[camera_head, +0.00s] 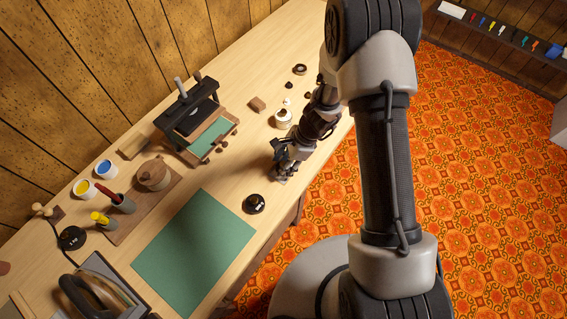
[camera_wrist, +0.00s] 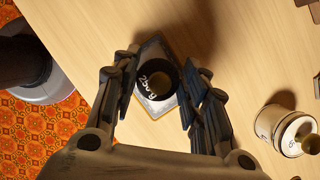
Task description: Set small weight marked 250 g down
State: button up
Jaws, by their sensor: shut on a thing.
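The small dark round weight (camera_wrist: 150,84), with "250 g" in white on its top, is between the fingers of my gripper (camera_wrist: 158,88) in the wrist view. My gripper is shut on it. Below the weight is a small pale grey square plate (camera_wrist: 151,50) on the wooden table. I cannot tell whether the weight touches the plate. In the head view my gripper (camera_head: 284,165) is low over the table near its right edge. The weight cannot be made out there.
A black round weight (camera_head: 254,203) stands near the green mat (camera_head: 195,250). A white pot (camera_head: 283,119) stands beyond my gripper, and a press (camera_head: 190,112) is to the left. The table edge and patterned floor (camera_head: 480,180) lie close on the right.

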jog(key=o, duration=1.4)
jog(key=shift+f, duration=0.1)
jog(key=shift+c, duration=0.2)
jog(key=shift+r+p, duration=0.3)
jog(key=shift+p, duration=0.05)
jog(key=p+v, duration=0.5)
jog(key=v, duration=0.7)
jog(key=shift+r, duration=0.4)
jog(key=s+d+r+n+t+h, duration=0.15)
jog(key=r+n, duration=0.25)
jog(key=r, duration=0.6)
jog(key=s+r+n+t+y, duration=0.1)
jog(key=s+r+n, duration=0.25)
jog(key=r, duration=0.65)
jog(key=s+d+r+n+t+h, duration=0.1)
jog(key=s+d+r+n+h, duration=0.1)
jog(key=s, duration=0.5)
jog(key=s+d+r+n+t+h, duration=0.1)
jog(key=s+d+r+n+h, duration=0.1)
jog(key=s+d+r+n, duration=0.2)
jog(key=s+r+n, duration=0.3)
jog(key=s+r, duration=0.1)
jog(key=r, duration=0.1)
jog(key=shift+s+d+t, duration=0.15)
jog(key=shift+d+t, duration=0.2)
